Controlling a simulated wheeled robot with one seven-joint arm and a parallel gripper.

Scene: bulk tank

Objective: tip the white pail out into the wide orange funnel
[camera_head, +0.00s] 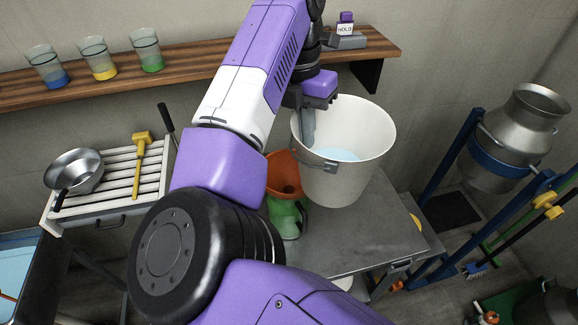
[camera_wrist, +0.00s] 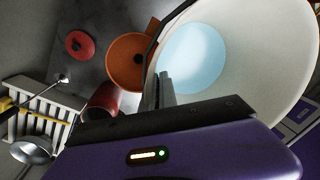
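The white pail (camera_head: 370,165) is to the right of the orange funnel in the head view, close to upright, with pale blue liquid inside. It fills the upper right of the wrist view (camera_wrist: 285,75). My gripper (camera_head: 308,128) is shut on the pail's left rim, with one finger showing inside the wall; the fingers also show in the wrist view (camera_wrist: 166,92). The wide orange funnel (camera_head: 284,178) sits on a green container (camera_head: 288,217), partly behind my arm. Its open mouth shows beside the pail in the wrist view (camera_wrist: 122,68). Whether the pail touches the bench is unclear.
A grey metal bench (camera_head: 385,240) lies below the pail. A slatted white rack (camera_head: 120,190) with a steel pan (camera_head: 75,172) is at left. A wooden shelf (camera_head: 200,70) holds cups behind. A steel can (camera_head: 520,140) in a blue frame stands right.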

